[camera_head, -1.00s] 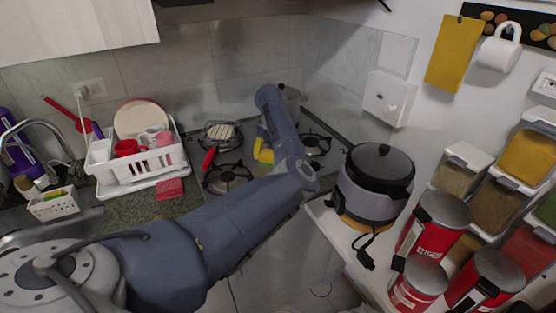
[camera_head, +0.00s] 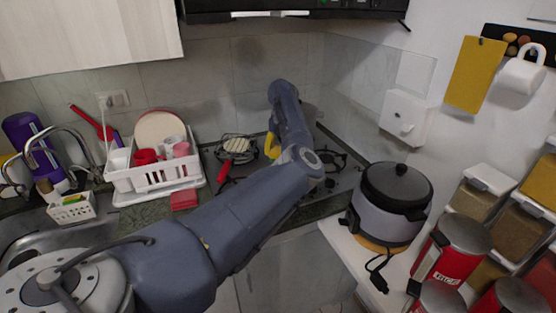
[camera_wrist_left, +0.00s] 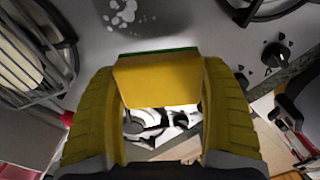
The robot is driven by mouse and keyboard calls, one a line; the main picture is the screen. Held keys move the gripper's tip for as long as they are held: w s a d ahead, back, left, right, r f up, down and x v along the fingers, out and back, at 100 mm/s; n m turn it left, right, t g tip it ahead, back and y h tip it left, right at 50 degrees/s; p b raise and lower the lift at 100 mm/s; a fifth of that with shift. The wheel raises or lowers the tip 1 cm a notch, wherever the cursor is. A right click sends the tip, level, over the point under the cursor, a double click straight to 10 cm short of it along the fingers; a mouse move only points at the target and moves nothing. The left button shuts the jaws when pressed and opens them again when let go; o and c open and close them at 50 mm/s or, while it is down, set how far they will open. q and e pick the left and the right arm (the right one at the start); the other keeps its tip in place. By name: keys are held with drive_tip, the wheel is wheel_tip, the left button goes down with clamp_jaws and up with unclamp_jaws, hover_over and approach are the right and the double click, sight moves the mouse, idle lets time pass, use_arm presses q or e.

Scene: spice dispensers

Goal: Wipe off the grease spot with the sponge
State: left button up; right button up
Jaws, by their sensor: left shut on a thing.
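My left gripper (camera_wrist_left: 156,72) is shut on a yellow sponge (camera_wrist_left: 158,82) with a green edge, seen between its two yellow fingers in the left wrist view. In the head view the gripper (camera_head: 272,147) shows only as a yellow patch beside my arm, over the stove. The grease spot (camera_wrist_left: 124,14) shows in the left wrist view as pale blotches on the grey stovetop (camera_wrist_left: 175,25), beyond the sponge and apart from it in the picture. In the head view I cannot make out the spot, and the sponge is not clear. My right gripper is not in view.
A black-lidded cooker (camera_head: 396,187) stands right of the stove. A dish rack (camera_head: 150,177) and red block (camera_head: 184,199) are on the left counter. Burner grates flank the spot.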

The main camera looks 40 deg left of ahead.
use_arm(q)
wheel_tip(320, 180, up, 2)
